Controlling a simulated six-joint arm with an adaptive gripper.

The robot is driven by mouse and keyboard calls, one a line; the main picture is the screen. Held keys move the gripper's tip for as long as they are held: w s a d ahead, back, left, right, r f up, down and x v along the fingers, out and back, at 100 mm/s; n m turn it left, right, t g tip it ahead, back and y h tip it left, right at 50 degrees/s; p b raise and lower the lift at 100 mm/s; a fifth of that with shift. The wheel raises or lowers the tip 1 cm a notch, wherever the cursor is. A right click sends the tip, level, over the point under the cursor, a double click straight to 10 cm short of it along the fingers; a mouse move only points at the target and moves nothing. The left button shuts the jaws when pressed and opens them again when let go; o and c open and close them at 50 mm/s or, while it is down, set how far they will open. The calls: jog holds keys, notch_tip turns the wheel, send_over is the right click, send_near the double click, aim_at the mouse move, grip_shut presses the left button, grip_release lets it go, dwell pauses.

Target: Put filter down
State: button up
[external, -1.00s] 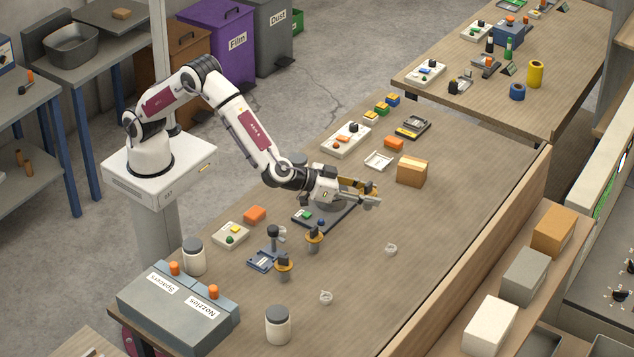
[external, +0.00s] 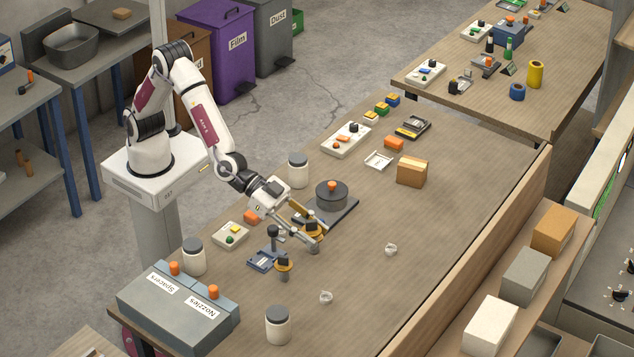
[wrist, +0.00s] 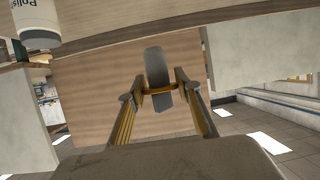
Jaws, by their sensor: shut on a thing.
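My gripper (external: 318,232) is shut on a small dark grey piece with a yellow collar (external: 314,246), at the front middle of the bench. In the wrist view, my gripper's two yellow fingers (wrist: 160,92) close on the collar of the grey piece (wrist: 156,62). I cannot tell for sure whether this piece is the filter, or whether its foot touches the bench. A similar yellow-collared piece (external: 284,267) stands to its left and nearer the camera. A dark round pot with an orange knob (external: 331,197) sits on a dark flat base (external: 343,212) behind the gripper.
A blue stand (external: 264,260) is close on the left. White jars stand behind (external: 298,172), at the left (external: 193,257) and at the front (external: 277,325). Small clear pieces (external: 391,249) lie to the right. A cardboard box (external: 412,171) is further back. The right front bench is mostly clear.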

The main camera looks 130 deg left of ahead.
jog(key=s+d+f+m+h, duration=0.2)
jog(key=s+d+h, duration=0.1)
jog(key=d, duration=0.3)
jog(key=s+d+f+m+g+h, duration=0.1)
jog(key=s+d+f+m+h, duration=0.2)
jog(key=s+d, duration=0.2)
jog(key=shift+s+d+f, duration=0.25)
jog(key=shift+d, duration=0.95)
jog(key=shift+f, duration=3.15)
jog(key=shift+f, duration=1.85)
jog(key=shift+f, duration=0.2)
